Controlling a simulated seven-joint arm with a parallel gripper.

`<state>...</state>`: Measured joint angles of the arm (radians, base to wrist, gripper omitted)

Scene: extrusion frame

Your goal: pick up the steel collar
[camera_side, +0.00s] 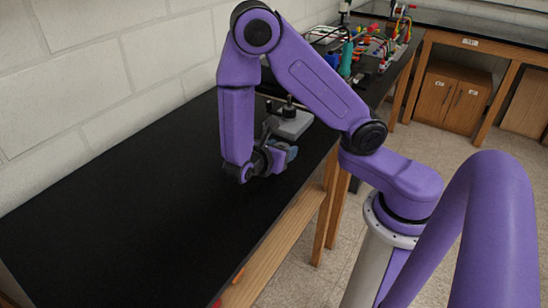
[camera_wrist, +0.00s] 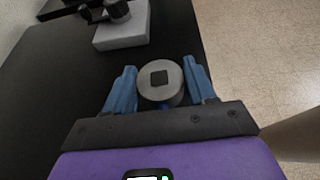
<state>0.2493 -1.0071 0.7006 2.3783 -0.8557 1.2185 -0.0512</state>
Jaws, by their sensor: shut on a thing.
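The steel collar (camera_wrist: 160,92) is a short, round grey piece with a dark square opening in its face, seen in the wrist view. My gripper (camera_wrist: 160,72) has its two blue fingers on either side of the collar and is shut on it. In the side view my gripper (camera_side: 286,154) is low over the black bench, near its front edge. The collar cannot be made out clearly there. I cannot tell whether it is clear of the bench top.
A grey block with a black knob (camera_side: 292,123) stands just behind my gripper; it also shows at the top of the wrist view (camera_wrist: 122,30). The black bench (camera_side: 110,215) is bare to the left. Colourful items (camera_side: 375,42) stand at the far end.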

